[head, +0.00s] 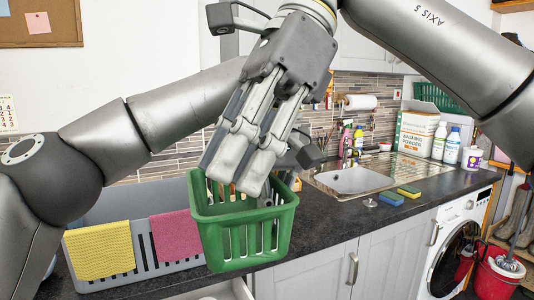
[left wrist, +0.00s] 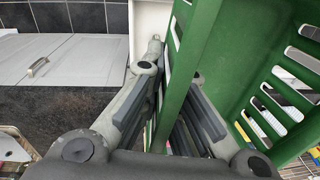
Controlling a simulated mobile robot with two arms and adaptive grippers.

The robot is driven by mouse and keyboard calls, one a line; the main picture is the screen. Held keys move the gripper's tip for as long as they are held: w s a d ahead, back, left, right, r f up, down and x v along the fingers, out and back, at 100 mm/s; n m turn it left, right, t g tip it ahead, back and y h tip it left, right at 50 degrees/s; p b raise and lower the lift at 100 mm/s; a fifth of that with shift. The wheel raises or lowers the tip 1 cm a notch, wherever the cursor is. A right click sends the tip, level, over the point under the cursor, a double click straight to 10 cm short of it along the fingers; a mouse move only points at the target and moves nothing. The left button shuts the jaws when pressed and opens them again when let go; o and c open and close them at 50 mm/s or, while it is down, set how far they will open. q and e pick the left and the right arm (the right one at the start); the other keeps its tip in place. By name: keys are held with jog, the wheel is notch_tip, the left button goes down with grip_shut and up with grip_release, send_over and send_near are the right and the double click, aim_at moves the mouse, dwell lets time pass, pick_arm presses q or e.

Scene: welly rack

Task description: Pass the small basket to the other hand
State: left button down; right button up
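The small basket (head: 245,235) is green plastic with slotted walls. In the head view it hangs in front of the counter's edge, before a grey bin. My right gripper (head: 245,180) reaches down from above, its grey fingers at the basket's rim and shut on it; the far side of this grip is hidden. My left arm comes in behind the right gripper, which hides most of the left hand. In the left wrist view, the left gripper (left wrist: 172,85) has a finger on each side of a wall of the basket (left wrist: 195,45) and is shut on it.
A grey slotted bin (head: 165,258) with yellow (head: 100,250) and pink cloths (head: 176,238) stands left of the basket. The dark counter (head: 345,215) is clear to the right, up to the sink (head: 350,180) and sponges (head: 391,198). Cabinet doors are below; a red bucket (head: 497,277) stands far right.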

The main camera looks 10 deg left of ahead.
aim_at(265, 245)
pick_arm(q)
jog(key=shift+s, duration=0.1)
pick_arm(e)
jog(key=w+f+t+h, duration=0.1)
jog(key=f, duration=0.3)
jog(key=w+d+f+t+h, duration=0.1)
jog(key=w+f+t+h, duration=0.1)
jog(key=f, duration=0.2)
jog(key=w+d+f+m+t+h, duration=0.1)
jog(key=f+t, duration=0.1)
jog(key=f, duration=0.2)
jog(key=shift+w+d+f+h, duration=0.15)
jog(key=shift+d+f+h, duration=0.05)
jog(key=shift+f+h, duration=0.15)
grip_shut()
pick_arm(q)
jog(key=c, duration=1.6)
grip_release()
jog(key=shift+o, duration=0.2)
